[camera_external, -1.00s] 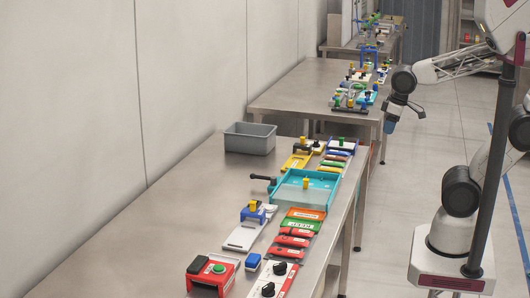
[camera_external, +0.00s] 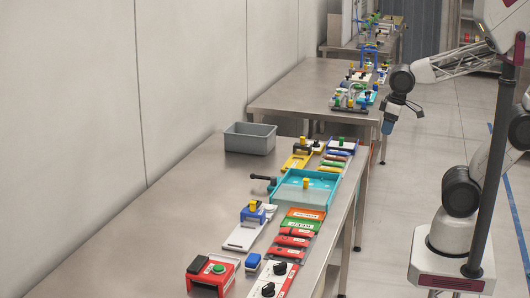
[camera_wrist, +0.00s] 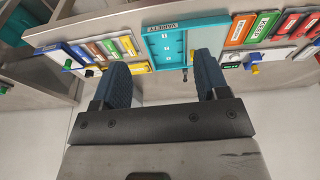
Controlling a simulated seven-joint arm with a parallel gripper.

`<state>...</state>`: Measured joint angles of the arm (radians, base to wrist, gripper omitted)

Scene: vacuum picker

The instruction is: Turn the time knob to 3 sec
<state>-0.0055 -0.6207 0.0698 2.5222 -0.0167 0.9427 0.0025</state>
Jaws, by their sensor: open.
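My gripper (camera_external: 388,126) hangs off the table's right side, toward the back, well away from the panel. In the wrist view my gripper (camera_wrist: 168,80) is open, its two blue fingers apart with nothing between them.
A red box with a green button (camera_external: 213,275) stands left of the panel. A teal tray (camera_external: 308,193), several coloured labelled blocks and a grey bin (camera_external: 250,138) are farther back. The near table's left side (camera_external: 150,220) is bare. A second table (camera_external: 290,90) stands behind.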

